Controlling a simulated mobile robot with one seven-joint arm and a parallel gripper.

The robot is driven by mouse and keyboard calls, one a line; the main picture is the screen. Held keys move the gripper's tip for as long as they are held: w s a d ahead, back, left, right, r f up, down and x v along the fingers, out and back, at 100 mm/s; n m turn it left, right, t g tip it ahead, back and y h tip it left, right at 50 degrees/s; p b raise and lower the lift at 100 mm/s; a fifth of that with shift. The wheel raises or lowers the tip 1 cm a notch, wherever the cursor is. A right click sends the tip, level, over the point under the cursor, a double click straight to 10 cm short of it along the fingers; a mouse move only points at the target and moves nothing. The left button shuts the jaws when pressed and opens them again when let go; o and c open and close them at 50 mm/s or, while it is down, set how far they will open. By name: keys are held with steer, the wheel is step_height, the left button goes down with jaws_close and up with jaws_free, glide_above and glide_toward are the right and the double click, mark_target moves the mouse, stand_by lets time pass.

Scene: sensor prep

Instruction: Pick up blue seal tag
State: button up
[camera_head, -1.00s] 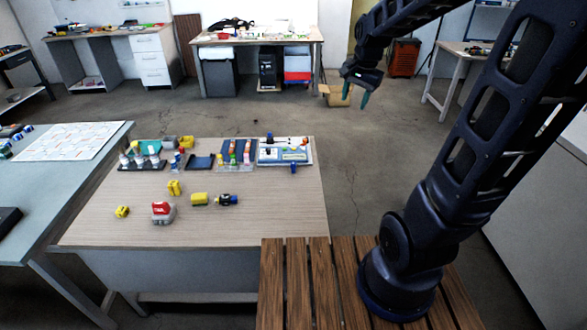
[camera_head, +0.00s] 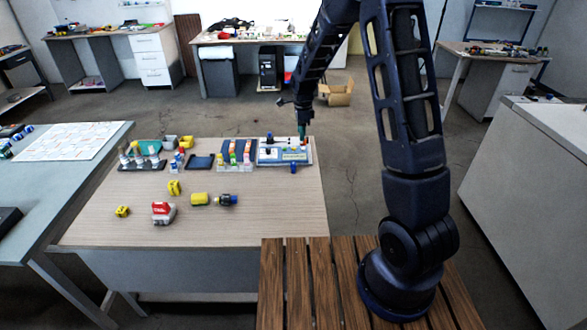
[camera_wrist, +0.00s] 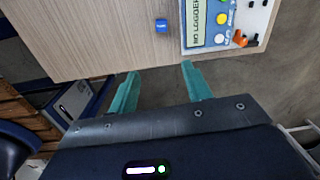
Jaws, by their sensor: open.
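The blue seal tag (camera_wrist: 162,25) is a small blue block with a faint light label. It lies on the wooden tabletop beside the data logger board in the wrist view. In the head view it shows as a small blue piece (camera_head: 294,167) just in front of the board. My gripper (camera_wrist: 158,75) is open and empty, its two teal fingers apart. The tag is beyond the fingertips in the wrist view, between their lines. In the head view my gripper (camera_head: 302,135) hangs above the board's right side, behind the tag.
The logger board (camera_wrist: 194,40) with a screen and buttons stands right beside the tag. The table's edge runs close to my fingers. In the head view, a red and white item (camera_head: 163,212) and several yellow pieces lie left on the table (camera_head: 270,215); its front right is bare.

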steer(key=m, duration=0.2)
glide_toward(293, 163)
steer(key=f, duration=0.5)
steer(key=shift+w+a+f, duration=0.15)
steer(key=shift+a, duration=0.25)
steer(key=shift+d+f, duration=0.15)
steer(key=shift+f, duration=1.15)
steer(key=shift+d+f, duration=0.2)
steer(key=shift+f, duration=1.15)
steer(key=c, duration=1)
steer(key=shift+c, duration=0.2)
steer(key=shift+r, duration=0.15)
